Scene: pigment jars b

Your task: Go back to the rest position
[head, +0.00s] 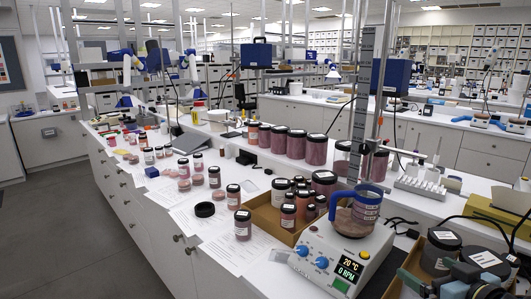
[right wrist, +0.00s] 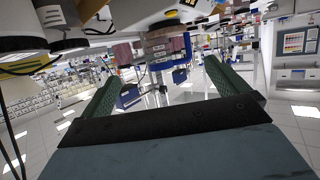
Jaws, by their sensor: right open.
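My right gripper (head: 432,282) is at the lower right corner of the head view, by the large black-lidded jars. In the right wrist view my right gripper (right wrist: 160,78) shows two green fingers spread well apart with nothing between them. That view is upside down, with the bench things along its top. My left gripper is not in view.
Large black-lidded jars (head: 441,250) in a cardboard box stand close to my right gripper. A stirrer hotplate (head: 338,256) bears a blue-handled jug (head: 357,212). A tray of jars (head: 262,216) is to its left. Open floor (head: 50,215) lies at the left.

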